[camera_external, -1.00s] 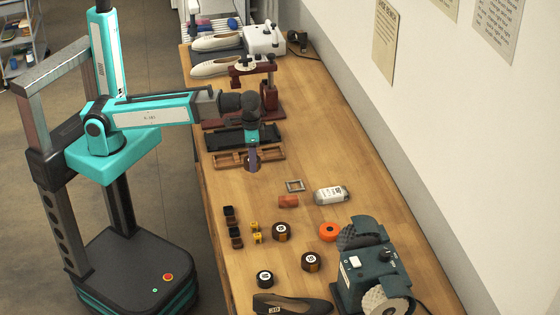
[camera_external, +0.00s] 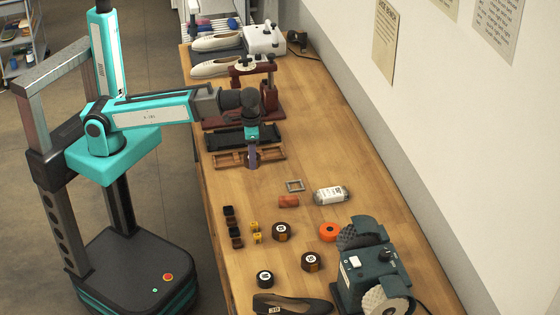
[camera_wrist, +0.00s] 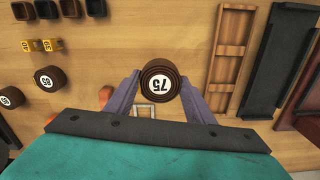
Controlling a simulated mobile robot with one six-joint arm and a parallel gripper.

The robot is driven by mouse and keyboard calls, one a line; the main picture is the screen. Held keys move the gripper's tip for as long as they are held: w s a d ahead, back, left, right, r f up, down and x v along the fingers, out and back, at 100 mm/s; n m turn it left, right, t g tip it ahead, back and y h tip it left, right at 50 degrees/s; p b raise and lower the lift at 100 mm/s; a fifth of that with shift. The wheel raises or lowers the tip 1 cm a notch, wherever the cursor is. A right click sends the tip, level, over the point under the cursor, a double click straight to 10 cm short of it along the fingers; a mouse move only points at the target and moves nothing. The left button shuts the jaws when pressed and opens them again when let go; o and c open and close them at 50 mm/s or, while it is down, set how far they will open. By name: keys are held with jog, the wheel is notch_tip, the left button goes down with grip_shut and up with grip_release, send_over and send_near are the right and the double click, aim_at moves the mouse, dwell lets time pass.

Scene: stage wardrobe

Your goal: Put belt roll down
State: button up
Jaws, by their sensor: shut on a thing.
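My gripper (camera_external: 251,160) points down over the workbench, at the near edge of a brown compartment tray (camera_external: 275,154). In the wrist view its two purple fingers are shut on a dark brown belt roll (camera_wrist: 160,79) with a white label reading 75. The roll is upright between the fingertips, label facing the camera. The tray (camera_wrist: 234,50) lies just right of it there, and its visible compartments look empty. In the external view the fingers mostly hide the roll. I cannot tell how far it is above the bench.
Several other labelled rolls (camera_external: 281,231) stand on the bench near small dark boxes (camera_external: 235,232) and yellow pieces (camera_external: 256,231). A black tray (camera_external: 229,138) and a dark red stand (camera_external: 269,95) are behind the brown tray. A teal machine (camera_external: 370,270) is at front right.

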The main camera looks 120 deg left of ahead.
jog(key=shift+m, duration=0.3)
jog(key=shift+w+a+m, duration=0.1)
jog(key=shift+w+m, duration=0.05)
jog(key=shift+m, duration=0.15)
jog(key=a+f+m+b, duration=0.2)
jog(key=a+m, duration=0.1)
jog(key=a, duration=1.6)
jog(key=s+a+f+n+b, duration=0.1)
jog(key=s+a, duration=0.3)
jog(key=a, duration=0.1)
jog(key=s+a+n, duration=0.1)
jog(key=s+a, duration=0.4)
jog(key=a, duration=0.1)
jog(key=s+a+f+n+b, duration=0.1)
jog(key=s+a, duration=0.4)
jog(key=a, duration=0.1)
jog(key=shift+a+f+n+b, duration=0.2)
jog(key=shift+f+n+b, duration=0.1)
jog(key=shift+f+b, duration=0.05)
